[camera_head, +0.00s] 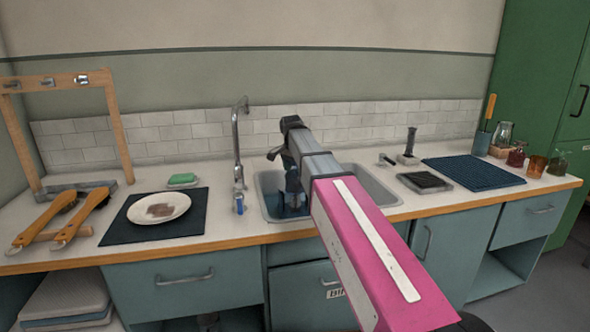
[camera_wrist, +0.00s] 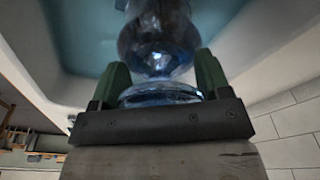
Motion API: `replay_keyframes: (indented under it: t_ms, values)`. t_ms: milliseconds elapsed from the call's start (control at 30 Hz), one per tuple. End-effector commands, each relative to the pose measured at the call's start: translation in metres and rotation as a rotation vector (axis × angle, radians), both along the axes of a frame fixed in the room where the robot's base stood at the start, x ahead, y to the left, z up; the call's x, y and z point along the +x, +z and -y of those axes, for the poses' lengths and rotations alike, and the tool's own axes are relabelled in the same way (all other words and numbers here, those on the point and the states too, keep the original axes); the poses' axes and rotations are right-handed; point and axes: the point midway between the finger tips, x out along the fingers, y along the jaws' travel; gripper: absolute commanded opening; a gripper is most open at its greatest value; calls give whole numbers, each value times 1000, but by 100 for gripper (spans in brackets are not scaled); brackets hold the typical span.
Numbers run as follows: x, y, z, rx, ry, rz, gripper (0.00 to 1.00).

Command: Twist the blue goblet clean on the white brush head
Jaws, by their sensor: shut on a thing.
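The blue goblet (camera_wrist: 157,35) is clear blue glass. In the wrist view it stands between the green fingers of my gripper (camera_wrist: 161,78), which is shut on it near its foot. In the head view my gripper (camera_head: 289,160) is over the left part of the sink (camera_head: 378,190), with a dark bluish shape below it, probably the goblet (camera_head: 293,196). I cannot make out the white brush head for certain. A small pale patch shows at the top edge of the wrist view beside the goblet, too cut off to identify. Whether the goblet touches a brush is hidden.
The tap (camera_head: 237,150) rises at the sink's back left. Left are a plate (camera_head: 178,203) on a dark mat, a green sponge (camera_head: 182,179) and wooden-handled brushes (camera_head: 75,221). Right are an upright black-handled brush (camera_head: 410,142), a blue ribbed mat (camera_head: 472,172) and several glasses (camera_head: 516,155).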

Motion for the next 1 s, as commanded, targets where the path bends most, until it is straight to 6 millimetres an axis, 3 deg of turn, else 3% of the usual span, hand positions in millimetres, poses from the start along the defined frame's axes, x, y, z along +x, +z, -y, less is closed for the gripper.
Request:
replay_keyframes:
  t_ms: [1000]
  values:
    - [0,-11,0,0,21,0,47]
